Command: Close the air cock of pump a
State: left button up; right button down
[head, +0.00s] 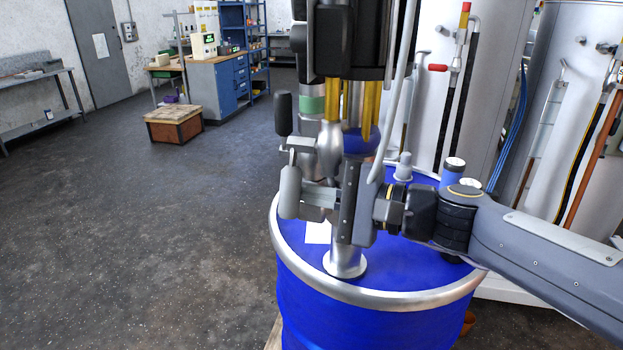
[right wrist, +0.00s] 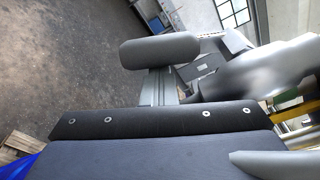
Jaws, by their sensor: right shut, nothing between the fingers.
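A pump with a dark upper body (head: 350,40), yellow bars and a metal tube stands upright on a blue drum (head: 320,310) in the head view. I cannot tell whether it is pump a. My right gripper (head: 292,190) comes in from the right, in front of the pump tube; it is shut and empty. A dark rounded piece (head: 283,113) shows just above the gripper. I cannot pick out the air cock for certain. My left gripper is out of view.
A red handle (head: 437,68) sits beside a hose in front of pale tanks (head: 480,130) at the back right. Capped fittings (head: 455,168) stand on the drum lid. A wooden crate (head: 173,128) and a workbench (head: 205,75) stand far back. The floor at left is clear.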

aim_at(296, 196)
jog(key=s+m+p, duration=0.1)
jog(key=s+r+m+p, duration=0.1)
jog(key=a+m+p, duration=0.1)
jog(key=m, duration=0.1)
jog(key=shift+s+r+g+p, duration=0.25)
jog(key=shift+s+g+p, duration=0.05)
jog(key=shift+s+p, duration=0.1)
jog(key=shift+s+a+r+m+p, duration=0.2)
jog(key=shift+s+r+m+p, duration=0.25)
jog(key=shift+s+m+p, duration=0.5)
jog(key=shift+s+a+r, duration=0.1)
jog(key=shift+a+r, duration=0.05)
jog(key=shift+r, duration=0.15)
jog(key=shift+s+a+r+p, duration=0.1)
jog(key=shift+s+r+p, duration=0.15)
jog(key=shift+r, duration=0.25)
jog(key=shift+s+a+r+p, duration=0.1)
jog(key=shift+s+r+p, duration=0.15)
jog(key=shift+r, duration=0.3)
jog(key=shift+d, duration=0.1)
